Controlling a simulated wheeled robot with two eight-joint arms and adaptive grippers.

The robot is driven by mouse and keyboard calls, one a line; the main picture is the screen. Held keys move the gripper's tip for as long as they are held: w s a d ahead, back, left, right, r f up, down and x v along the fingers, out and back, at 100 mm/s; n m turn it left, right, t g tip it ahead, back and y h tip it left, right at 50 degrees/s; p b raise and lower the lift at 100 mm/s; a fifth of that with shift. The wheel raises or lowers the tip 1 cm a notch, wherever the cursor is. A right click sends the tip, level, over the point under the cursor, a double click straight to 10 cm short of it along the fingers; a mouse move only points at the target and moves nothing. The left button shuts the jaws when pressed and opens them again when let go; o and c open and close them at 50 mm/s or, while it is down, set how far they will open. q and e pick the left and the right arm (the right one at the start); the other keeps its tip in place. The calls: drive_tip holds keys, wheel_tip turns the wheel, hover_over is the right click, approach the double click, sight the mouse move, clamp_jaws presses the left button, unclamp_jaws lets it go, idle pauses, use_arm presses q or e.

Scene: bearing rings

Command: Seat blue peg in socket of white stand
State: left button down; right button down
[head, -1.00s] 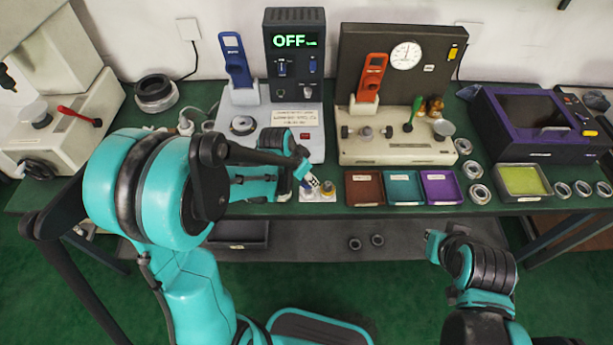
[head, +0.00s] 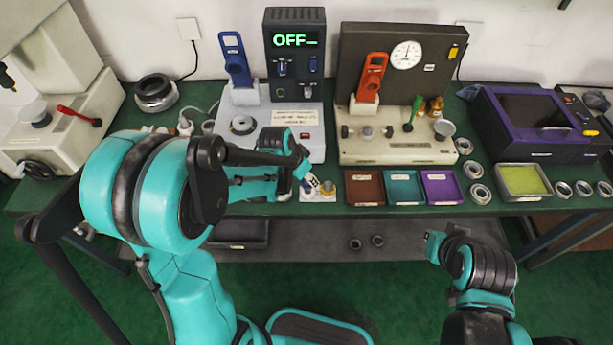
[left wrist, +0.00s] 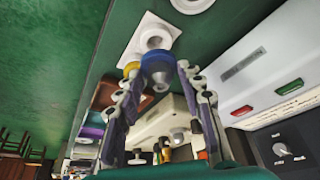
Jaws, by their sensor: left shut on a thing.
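My left gripper (head: 312,182) is low over the small white stand (head: 314,196) at the table's front edge. In the left wrist view, the left gripper (left wrist: 158,82) is shut on the blue peg (left wrist: 158,62), which shows as a blue collar with a grey round part between the fingertips. The white stand (left wrist: 170,27) is a pale plate with a round white socket (left wrist: 155,39) right by the peg. I cannot tell whether the peg is in the socket or just above it. My right gripper (head: 435,243) is away in front of the table, its fingers unclear.
A yellow-topped piece (head: 328,187) stands close beside the left gripper. Brown (head: 364,202), teal and purple trays are to the right. A white machine base (head: 310,122) is behind. Several metal rings lie further right.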

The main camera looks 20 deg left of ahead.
sight(305, 182)
use_arm(q)
drive_tip(key=shift+f, duration=0.15)
drive_tip(key=shift+f+b, duration=0.35)
drive_tip(key=shift+b, duration=0.1)
drive_tip(key=shift+f+b, duration=1.3)
drive_tip(key=shift+f, duration=0.15)
drive_tip(key=c, duration=0.9)
unclamp_jaws()
drive_tip(key=shift+r, duration=0.1)
drive_tip(key=v, duration=1.2)
drive_tip(key=s+n+t, duration=0.1)
drive_tip(key=s+n, duration=0.1)
drive_tip(key=s, duration=0.2)
drive_tip(key=s+r+n+t+y, duration=0.1)
drive_tip(key=s+n, duration=0.1)
drive_tip(key=s, duration=0.2)
drive_tip(key=s+n+t+y, duration=0.1)
drive_tip(key=s, duration=0.3)
drive_tip(key=shift+s+a+r+n, duration=0.15)
drive_tip(key=shift+s+r+n, duration=0.05)
drive_tip(key=shift+r+n, duration=0.2)
